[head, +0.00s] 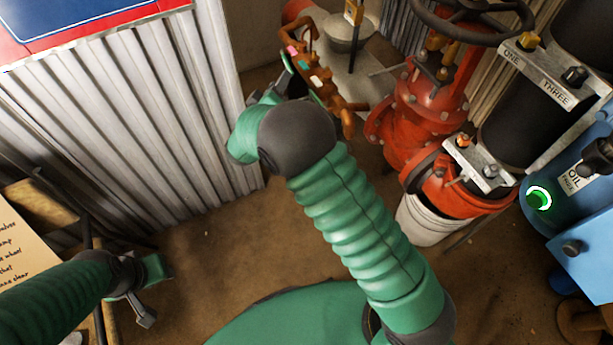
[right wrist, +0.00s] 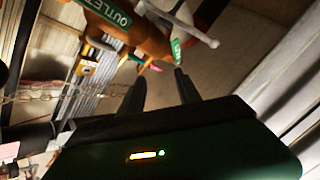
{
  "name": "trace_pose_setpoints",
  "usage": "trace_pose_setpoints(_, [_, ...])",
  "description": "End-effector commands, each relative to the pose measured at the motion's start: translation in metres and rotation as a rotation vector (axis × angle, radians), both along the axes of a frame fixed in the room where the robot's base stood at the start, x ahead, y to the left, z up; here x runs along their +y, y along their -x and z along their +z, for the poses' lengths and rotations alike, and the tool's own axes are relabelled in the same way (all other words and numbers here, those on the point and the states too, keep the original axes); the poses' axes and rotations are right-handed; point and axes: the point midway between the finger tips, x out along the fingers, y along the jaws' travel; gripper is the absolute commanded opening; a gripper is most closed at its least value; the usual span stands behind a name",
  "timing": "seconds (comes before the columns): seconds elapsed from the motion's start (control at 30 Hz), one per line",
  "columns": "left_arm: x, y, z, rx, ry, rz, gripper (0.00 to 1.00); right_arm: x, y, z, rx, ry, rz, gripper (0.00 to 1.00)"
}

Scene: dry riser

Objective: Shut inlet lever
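A copper-orange pipe assembly (head: 322,84) with small pink and white tags stands at the top middle of the head view. In the right wrist view, its orange body (right wrist: 150,40) carries a green OUTLET label, and a pale lever (right wrist: 183,22) and a green tag lie close by. I cannot make out which part is the inlet lever. My right gripper (right wrist: 158,92) is open, its two dark fingers apart and pointing toward the pipework, with nothing clearly held. In the head view my own wrist mostly hides it. My left gripper (head: 142,304) hangs low at the left, away from the pipework; its opening is unclear.
A red flanged valve (head: 428,105) with a dark handwheel (head: 470,22) stands right of the pipework. A white bucket (head: 430,222) and a blue OIL unit (head: 562,215) stand farther right. A corrugated metal wall (head: 150,110) bounds the left. Brown floor is open between.

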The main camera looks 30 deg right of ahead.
Motion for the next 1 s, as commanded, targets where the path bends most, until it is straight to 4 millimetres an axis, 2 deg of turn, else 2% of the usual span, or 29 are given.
trace_pose_setpoints(0.03, [0.000,0.000,-0.011,0.000,0.000,0.000,0.36,0.003,-0.002,-0.009,0.000,-0.076,0.060,0.40])
trace_pose_setpoints(0.13, [0.000,0.000,-0.021,0.000,0.000,0.000,0.36,0.017,0.000,-0.024,0.023,-0.242,0.180,0.40])
trace_pose_setpoints(0.27, [0.000,0.000,-0.029,0.000,0.000,0.000,0.36,0.036,0.018,-0.042,0.088,-0.425,0.281,0.40])
trace_pose_setpoints(0.6, [0.000,-0.001,-0.045,-0.001,0.000,0.000,0.36,0.057,0.085,-0.084,0.285,-0.721,0.349,0.40])
trace_pose_setpoints(1.0, [0.000,-0.001,-0.060,-0.001,0.000,0.000,0.36,0.063,0.173,-0.123,0.508,-0.904,0.283,0.40])
